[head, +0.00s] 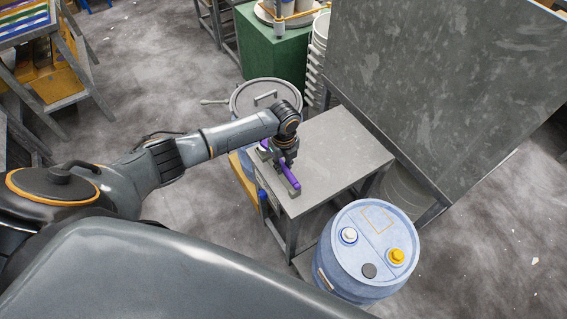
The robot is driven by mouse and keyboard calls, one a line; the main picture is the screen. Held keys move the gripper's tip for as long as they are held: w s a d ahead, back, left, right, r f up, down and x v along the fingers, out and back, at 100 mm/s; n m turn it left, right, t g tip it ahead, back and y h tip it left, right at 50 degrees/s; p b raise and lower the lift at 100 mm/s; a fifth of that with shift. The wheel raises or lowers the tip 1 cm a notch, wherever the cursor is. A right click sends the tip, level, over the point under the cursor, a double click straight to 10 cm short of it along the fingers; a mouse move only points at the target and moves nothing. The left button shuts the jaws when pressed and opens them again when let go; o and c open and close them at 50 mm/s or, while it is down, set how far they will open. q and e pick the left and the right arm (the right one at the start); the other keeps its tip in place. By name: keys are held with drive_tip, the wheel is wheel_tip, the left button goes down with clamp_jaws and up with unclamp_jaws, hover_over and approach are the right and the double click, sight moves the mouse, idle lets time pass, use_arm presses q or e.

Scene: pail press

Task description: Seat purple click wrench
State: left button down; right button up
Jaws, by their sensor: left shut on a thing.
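The purple click wrench (291,177) shows as a purple bar at the left edge of the grey work table (345,150). A small purple part also shows on the far side of my gripper. My left gripper (279,160) points down over the table's left part and is shut on the wrench. The gripper hides the wrench's middle, and I cannot tell whether the wrench touches the tabletop. My right gripper is not in view.
A blue drum (345,262) with white and yellow caps stands right of the table's near end. A lidded grey pail (267,97) stands behind the table. A large grey panel (440,80) rises at the right. The tabletop's right part is clear.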

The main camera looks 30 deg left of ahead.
use_arm(q)
drive_tip(key=shift+p, duration=0.3)
idle(0.5)
drive_tip(key=shift+f, duration=0.15)
drive_tip(key=shift+f, duration=0.15)
idle(0.4)
drive_tip(key=shift+r, duration=0.35)
drive_tip(key=shift+p, duration=0.5)
idle(0.6)
drive_tip(key=shift+f, duration=0.25)
